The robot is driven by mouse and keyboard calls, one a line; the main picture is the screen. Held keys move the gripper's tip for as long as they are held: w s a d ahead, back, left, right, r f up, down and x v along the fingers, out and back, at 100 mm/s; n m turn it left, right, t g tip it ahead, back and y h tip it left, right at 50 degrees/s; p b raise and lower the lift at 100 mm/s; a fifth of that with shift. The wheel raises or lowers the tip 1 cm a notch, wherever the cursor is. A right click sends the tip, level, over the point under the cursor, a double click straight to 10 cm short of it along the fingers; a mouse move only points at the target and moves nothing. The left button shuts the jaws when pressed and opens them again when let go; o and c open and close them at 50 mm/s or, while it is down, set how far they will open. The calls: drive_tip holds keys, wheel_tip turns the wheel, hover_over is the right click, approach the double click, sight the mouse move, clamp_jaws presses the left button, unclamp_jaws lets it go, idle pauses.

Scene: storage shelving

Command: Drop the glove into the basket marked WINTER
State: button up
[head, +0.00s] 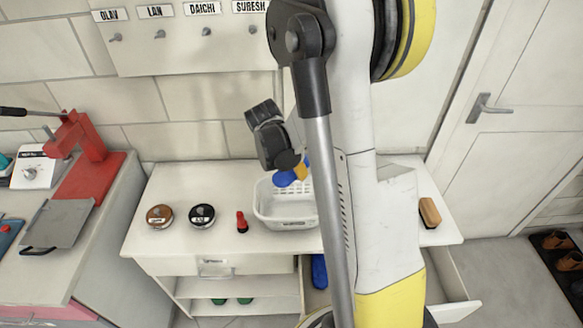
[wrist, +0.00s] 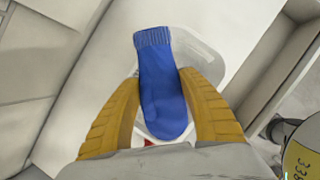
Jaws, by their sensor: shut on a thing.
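My gripper (head: 297,172) is shut on a blue knitted glove (wrist: 162,90) with a ribbed cuff. In the wrist view the yellow fingers (wrist: 163,110) press on both its sides and the cuff points away. No separate fingers show on it. In the head view the glove (head: 285,179) is a small blue patch at the fingertips, above a white basket (head: 268,213) on the cabinet top. The basket has a label on its front, too small to read. Its pale rim (wrist: 208,62) shows behind the glove in the wrist view. My arm covers the basket's right side.
Two round tins (head: 202,215) and a small red object (head: 242,222) stand left of the basket. A brush (head: 430,212) lies at the right end. An open drawer (head: 458,311) juts out below, with another blue item (head: 319,271) visible. Name tags and hooks are on the wall.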

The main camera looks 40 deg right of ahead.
sight(292, 176)
wheel_tip(292, 176, down, 3)
drive_tip(key=shift+f+b, duration=0.1)
drive_tip(key=shift+b, duration=0.75)
drive_tip(key=o, duration=1.2)
drive_tip(key=shift+a, duration=0.1)
drive_tip(key=v, duration=1.2)
